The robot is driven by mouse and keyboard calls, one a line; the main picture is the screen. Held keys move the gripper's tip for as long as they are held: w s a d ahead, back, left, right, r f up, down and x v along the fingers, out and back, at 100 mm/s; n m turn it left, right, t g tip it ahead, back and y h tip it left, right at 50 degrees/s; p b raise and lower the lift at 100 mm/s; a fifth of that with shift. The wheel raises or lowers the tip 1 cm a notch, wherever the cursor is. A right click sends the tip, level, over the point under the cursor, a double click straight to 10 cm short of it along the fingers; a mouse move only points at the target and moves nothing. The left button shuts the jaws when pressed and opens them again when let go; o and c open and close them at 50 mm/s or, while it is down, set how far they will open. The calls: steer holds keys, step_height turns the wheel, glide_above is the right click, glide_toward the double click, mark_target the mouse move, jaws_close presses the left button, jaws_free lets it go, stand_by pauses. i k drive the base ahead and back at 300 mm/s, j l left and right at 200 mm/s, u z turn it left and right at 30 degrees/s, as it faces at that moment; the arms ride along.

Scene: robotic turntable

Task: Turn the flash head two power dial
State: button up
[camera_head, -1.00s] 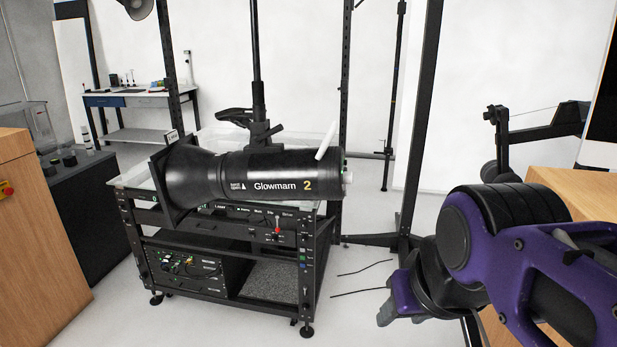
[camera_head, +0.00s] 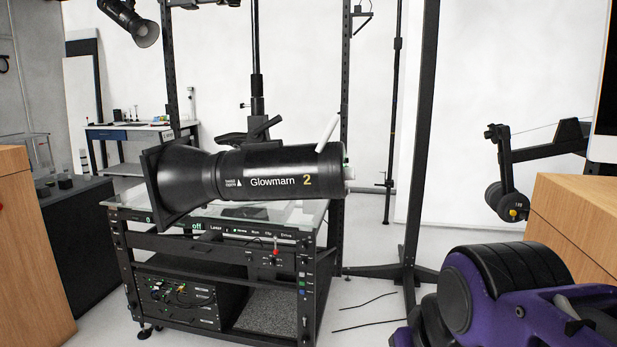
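Flash head two (camera_head: 270,180) is a black cylinder marked "Glowmarn 2", with a flared reflector at its left end. It is held level above the glass top of a black equipment rack. Its right end faces away to the right, where a small light-coloured knob (camera_head: 349,173) shows edge-on, perhaps the power dial; its markings are hidden. A white handle rises near that end. My purple and black arm is at the lower right, apart from the flash head. My gripper is outside the picture.
The rack (camera_head: 215,248) stands below the flash head. A black upright stand (camera_head: 422,150) with spread feet is right of it. Thin cables lie on the floor between.

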mark_target(350, 172)
steer(key=u, duration=1)
steer(key=k+l, duration=1.5)
steer(key=i+u, duration=0.1)
steer(key=i, duration=0.5)
steer(key=i+j+u, duration=0.1)
steer(key=i, duration=0.25)
steer(key=i+j+u, duration=0.1)
steer(key=i+j, duration=0.15)
steer(key=i, duration=0.15)
steer(key=i+j+u, duration=0.1)
steer(key=i, duration=0.3)
